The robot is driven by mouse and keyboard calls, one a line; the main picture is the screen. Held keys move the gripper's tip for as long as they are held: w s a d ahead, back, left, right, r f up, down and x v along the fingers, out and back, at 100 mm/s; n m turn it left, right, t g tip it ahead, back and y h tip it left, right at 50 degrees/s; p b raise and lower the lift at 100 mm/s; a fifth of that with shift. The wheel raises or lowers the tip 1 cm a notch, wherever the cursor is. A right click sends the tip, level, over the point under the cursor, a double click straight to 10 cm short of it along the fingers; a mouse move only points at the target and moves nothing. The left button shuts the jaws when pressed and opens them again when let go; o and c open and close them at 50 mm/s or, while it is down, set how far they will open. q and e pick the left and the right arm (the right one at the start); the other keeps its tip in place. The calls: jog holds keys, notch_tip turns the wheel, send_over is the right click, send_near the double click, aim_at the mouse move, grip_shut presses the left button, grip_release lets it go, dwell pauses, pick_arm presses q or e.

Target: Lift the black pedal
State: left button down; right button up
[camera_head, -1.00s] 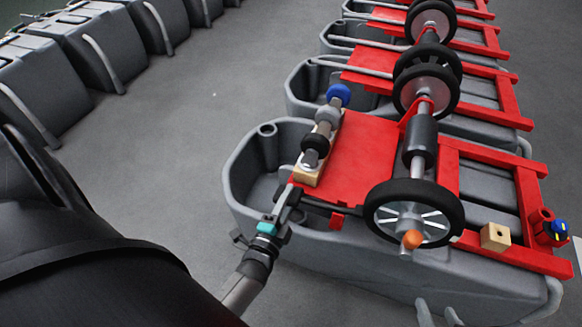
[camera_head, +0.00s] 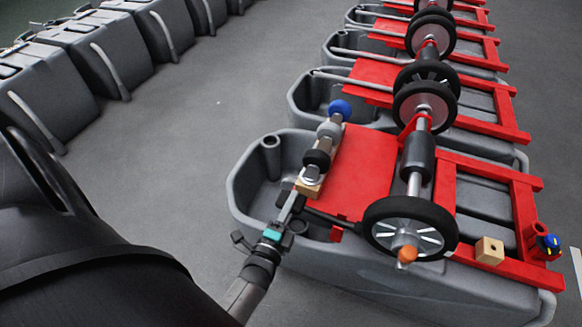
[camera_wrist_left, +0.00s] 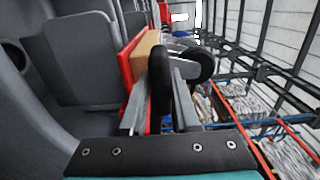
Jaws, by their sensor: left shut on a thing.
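The black pedal (camera_head: 328,217) shows in the head view as a dark bar at the front left of the nearest red machine. It slopes from my gripper down toward the near wheel. My left gripper (camera_head: 291,204) is shut on its left end, by the wooden block. In the left wrist view, a black piece of the pedal (camera_wrist_left: 159,85) sits between the two grey fingers (camera_wrist_left: 160,118). The pedal's far end is hidden behind the wheel. My right gripper is not in view.
The near wheel (camera_head: 409,224) with an orange knob (camera_head: 406,255) stands right of the pedal. A wooden block (camera_head: 311,185) and a shaft with a blue ball (camera_head: 340,107) are just behind the gripper. The grey tank (camera_head: 236,190) surrounds this. Open floor lies left.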

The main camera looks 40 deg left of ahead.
pick_arm(q)
jog(key=shift+w+r, duration=0.1)
jog(key=shift+r, duration=0.25)
jog(key=c, duration=0.7)
grip_release()
jog(key=shift+f, duration=0.1)
jog(key=shift+s, duration=0.2)
jog(key=shift+s+d, duration=0.1)
jog(key=shift+s, duration=0.2)
jog(key=shift+p+v, duration=1.55)
jog(key=shift+v, duration=5.65)
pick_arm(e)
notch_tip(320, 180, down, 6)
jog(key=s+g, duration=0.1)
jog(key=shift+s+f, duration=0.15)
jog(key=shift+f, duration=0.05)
pick_arm(q)
jog(key=shift+f, duration=0.15)
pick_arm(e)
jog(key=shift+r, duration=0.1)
